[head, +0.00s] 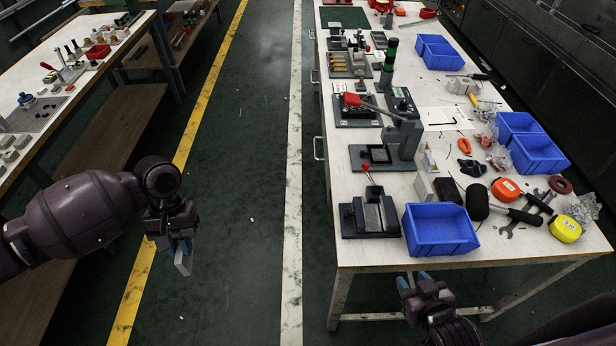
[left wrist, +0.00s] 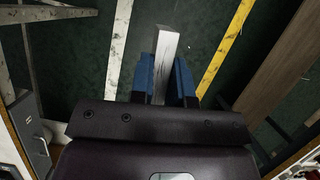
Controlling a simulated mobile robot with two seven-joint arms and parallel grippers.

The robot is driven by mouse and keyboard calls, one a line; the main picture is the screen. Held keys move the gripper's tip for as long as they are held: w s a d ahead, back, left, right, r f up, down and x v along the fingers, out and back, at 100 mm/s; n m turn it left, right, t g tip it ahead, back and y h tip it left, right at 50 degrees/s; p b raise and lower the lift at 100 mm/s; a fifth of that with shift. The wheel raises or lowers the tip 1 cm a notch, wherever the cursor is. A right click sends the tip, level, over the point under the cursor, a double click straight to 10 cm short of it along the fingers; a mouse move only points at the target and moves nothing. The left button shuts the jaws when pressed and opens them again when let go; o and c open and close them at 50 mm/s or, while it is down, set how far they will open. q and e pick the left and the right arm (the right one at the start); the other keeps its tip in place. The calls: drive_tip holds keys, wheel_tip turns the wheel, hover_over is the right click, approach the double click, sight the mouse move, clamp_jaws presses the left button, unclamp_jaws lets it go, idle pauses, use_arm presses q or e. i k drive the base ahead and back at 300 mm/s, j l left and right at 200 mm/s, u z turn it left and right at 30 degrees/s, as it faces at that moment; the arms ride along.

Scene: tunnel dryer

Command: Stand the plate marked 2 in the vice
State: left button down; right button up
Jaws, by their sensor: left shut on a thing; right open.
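My left gripper (head: 180,248) is shut on a thin grey plate (head: 184,264) and holds it over the open floor, left of the right-hand bench. In the left wrist view the plate (left wrist: 166,52) stands out between the two blue fingers; I cannot read a number on it. A dark vice (head: 350,221) with a grey middle sits at the near left corner of the right-hand bench, well to the right of my left gripper. My right gripper (head: 417,281) is open and empty, in front of the bench's near edge.
A blue bin (head: 440,232) stands just right of the vice. A lever press (head: 400,145) stands behind it. Tools, tape measures and bags crowd the right side of the bench (head: 500,257). Another bench (head: 75,92) stands at left; the floor between is clear.

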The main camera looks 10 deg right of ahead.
sight(375, 217)
drive_tip(key=i+j+z, duration=0.1)
drive_tip(key=z, duration=0.3)
drive_tip(key=j+z, duration=0.15)
drive_tip(key=z, duration=0.3)
drive_tip(key=i+j+z, duration=0.1)
drive_tip(key=z, duration=0.3)
drive_tip(key=j+z, duration=0.2)
drive_tip(key=z, duration=0.2)
drive_tip(key=j+z, duration=0.15)
drive_tip(key=z, duration=0.3)
drive_tip(key=j+z, duration=0.5)
drive_tip(key=j, duration=0.1)
